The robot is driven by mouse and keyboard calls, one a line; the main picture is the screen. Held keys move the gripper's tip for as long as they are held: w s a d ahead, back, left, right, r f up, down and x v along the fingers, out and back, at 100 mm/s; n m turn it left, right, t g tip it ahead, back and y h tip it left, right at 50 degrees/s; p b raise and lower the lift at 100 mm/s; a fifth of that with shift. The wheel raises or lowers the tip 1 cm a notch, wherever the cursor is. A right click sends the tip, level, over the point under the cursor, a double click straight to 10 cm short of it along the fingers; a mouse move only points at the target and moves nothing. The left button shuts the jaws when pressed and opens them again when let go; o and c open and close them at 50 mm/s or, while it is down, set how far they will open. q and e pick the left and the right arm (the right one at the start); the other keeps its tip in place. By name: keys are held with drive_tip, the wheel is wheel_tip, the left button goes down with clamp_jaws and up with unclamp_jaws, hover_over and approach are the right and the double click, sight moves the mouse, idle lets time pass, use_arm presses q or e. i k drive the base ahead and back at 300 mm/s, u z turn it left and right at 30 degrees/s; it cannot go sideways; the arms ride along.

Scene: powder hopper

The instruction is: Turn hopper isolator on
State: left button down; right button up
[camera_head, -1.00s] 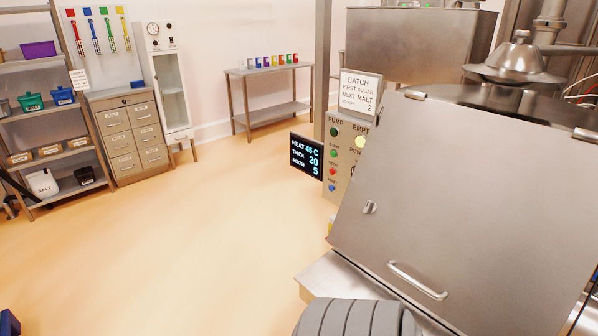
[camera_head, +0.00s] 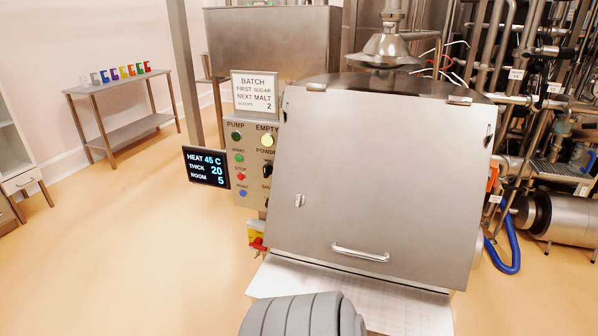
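A steel hopper (camera_head: 385,185) with a sloping closed lid and a bar handle (camera_head: 360,252) fills the middle of the head view. A red and yellow switch (camera_head: 257,238), which looks like the isolator, sits low on its left side, below the control panel (camera_head: 241,165). The switch is partly hidden by the hopper's edge, and its setting cannot be read. The panel has a lit yellow lamp (camera_head: 267,141) and several coloured buttons. Neither of my grippers is in view.
A black display (camera_head: 207,167) juts out left of the panel and reads HEAT 45 C. A batch sign (camera_head: 254,92) stands above it. A steel shelf (camera_head: 415,300) projects at the hopper's front. Pipes and a blue hose (camera_head: 514,245) are at right. The floor at left is clear.

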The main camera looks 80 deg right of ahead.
sight(257, 244)
drive_tip(key=z, duration=2.35)
drive_tip(key=k, duration=0.35)
drive_tip(key=u, duration=0.75)
drive_tip(key=i, duration=1.05)
drive_tip(key=z, duration=1.4)
drive_tip(key=i, duration=0.6)
drive_tip(key=z, duration=0.5)
